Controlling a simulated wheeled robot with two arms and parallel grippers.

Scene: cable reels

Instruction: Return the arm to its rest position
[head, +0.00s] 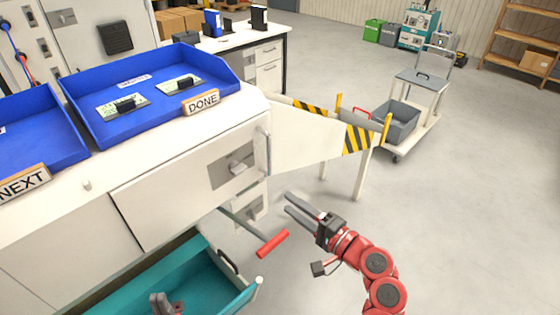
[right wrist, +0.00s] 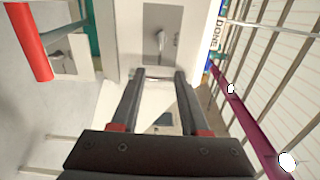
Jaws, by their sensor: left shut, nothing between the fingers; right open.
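My right arm is red with a dark gripper (head: 288,203). In the head view it hangs over the floor, right of the white cabinet, fingers pointing up and left. In the right wrist view the same gripper (right wrist: 160,74) has its two fingers apart with nothing between them.
A red handle (head: 272,243) on a rod sticks out near my right gripper. A white cabinet (head: 190,170) carries blue trays (head: 100,75) with DONE and NEXT signs. A striped flap (head: 315,135) juts out. A cart (head: 400,120) stands behind; the right floor is clear.

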